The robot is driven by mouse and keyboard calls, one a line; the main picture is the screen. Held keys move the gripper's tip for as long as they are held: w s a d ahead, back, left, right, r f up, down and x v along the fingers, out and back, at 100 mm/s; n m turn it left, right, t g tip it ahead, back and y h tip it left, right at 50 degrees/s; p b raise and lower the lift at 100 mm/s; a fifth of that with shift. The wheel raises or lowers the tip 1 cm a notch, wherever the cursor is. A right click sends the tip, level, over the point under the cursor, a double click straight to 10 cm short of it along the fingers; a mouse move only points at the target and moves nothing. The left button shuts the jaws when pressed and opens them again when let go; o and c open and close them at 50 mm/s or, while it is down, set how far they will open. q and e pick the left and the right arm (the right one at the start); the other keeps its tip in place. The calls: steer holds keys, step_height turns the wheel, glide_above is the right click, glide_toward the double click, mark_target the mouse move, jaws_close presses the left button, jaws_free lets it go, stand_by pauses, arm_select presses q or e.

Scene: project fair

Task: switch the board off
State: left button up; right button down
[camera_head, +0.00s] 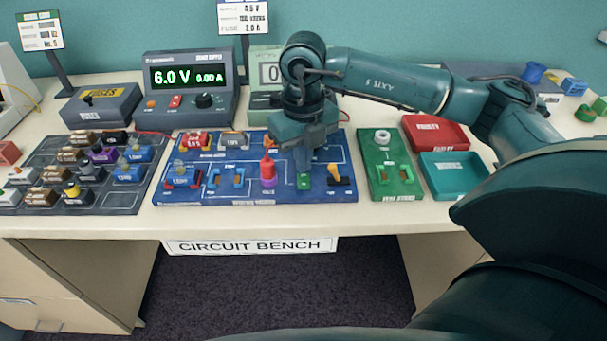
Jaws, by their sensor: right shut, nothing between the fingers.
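The blue circuit board (225,197) lies on the bench in the middle of the view. A small orange lever (336,170) on a dark base stands at its front right, tilted a little. My right gripper (303,164) is shut and empty, pointing down over the right part of the board, just left of the lever. A green part (304,181) sits right below the fingertips; I cannot tell whether they touch it. The gripper hides some of the board behind it. My left gripper is not in view.
A red-and-purple part (267,172) stands close left of the gripper. The power supply (190,88) behind reads 6.0 V and 0.00 A. A green tester board (390,190), red tray (435,133) and teal tray (453,175) lie right. A parts rack (112,200) lies left.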

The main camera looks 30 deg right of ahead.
mark_target(303, 176)
step_height(303, 176, up, 6)
steer(key=p, duration=0.3)
steer(key=shift+f, duration=0.25)
stand_by(0.4)
